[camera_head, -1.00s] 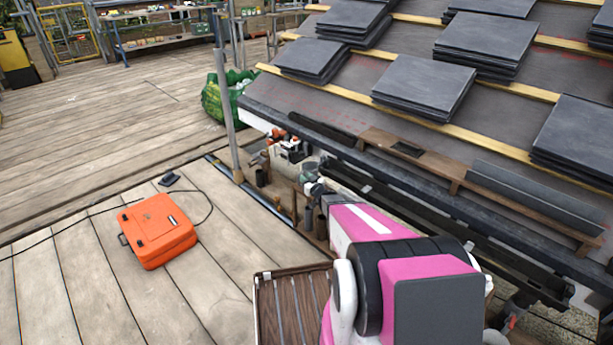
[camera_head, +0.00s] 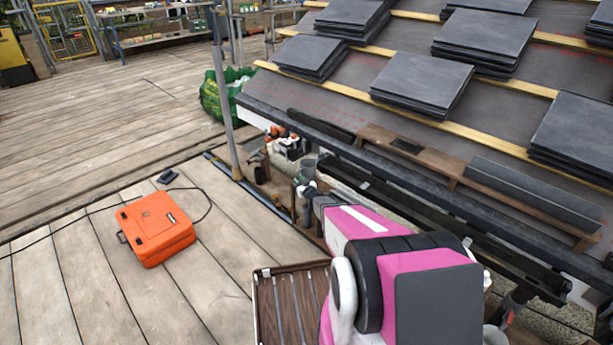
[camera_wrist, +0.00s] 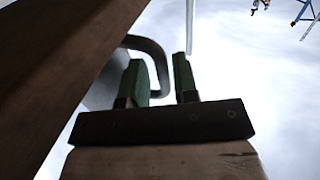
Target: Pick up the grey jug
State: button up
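In the wrist view, the grey jug (camera_wrist: 149,44) shows mainly as a curved handle, with a pale rounded body to its left. A brown board hides much of that body. My gripper (camera_wrist: 160,68) has two green fingers standing apart, one on each side of the handle's outer bar. A gap shows beside the bar, so the fingers are not closed on it. In the head view, my arm reaches down beside the roof edge, and the fingertips are too small to make out there. A small grey vessel (camera_head: 308,168) shows just beyond the wrist; I cannot tell if it is the jug.
A dark brown board (camera_wrist: 45,70) crosses close on the wrist view's left. The roof eave with its black gutter (camera_head: 400,205) runs right of my arm. A scaffold pole (camera_head: 222,105) stands ahead. An orange case (camera_head: 155,228) lies on the otherwise mostly clear deck.

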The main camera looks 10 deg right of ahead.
aim_at(297, 173)
jog(key=shift+x, duration=1)
grip_shut()
jog(key=shift+r, duration=0.2)
jog(key=shift+s+r, duration=0.1)
jog(key=shift+r, duration=1.4)
jog(key=shift+s+a+r, duration=2.7)
jog(key=shift+a+r, duration=1)
jog(key=shift+a, duration=1.15)
jog(key=shift+n, duration=0.4)
jog(key=w+d, duration=0.3)
jog(key=d, duration=0.1)
jog(key=w+d+f, duration=0.1)
jog(key=w+d, duration=0.2)
jog(key=d, duration=0.1)
jog(key=w+d+f, duration=0.1)
jog(key=w+d, duration=0.2)
jog(key=d, duration=0.1)
jog(key=shift+w, duration=0.1)
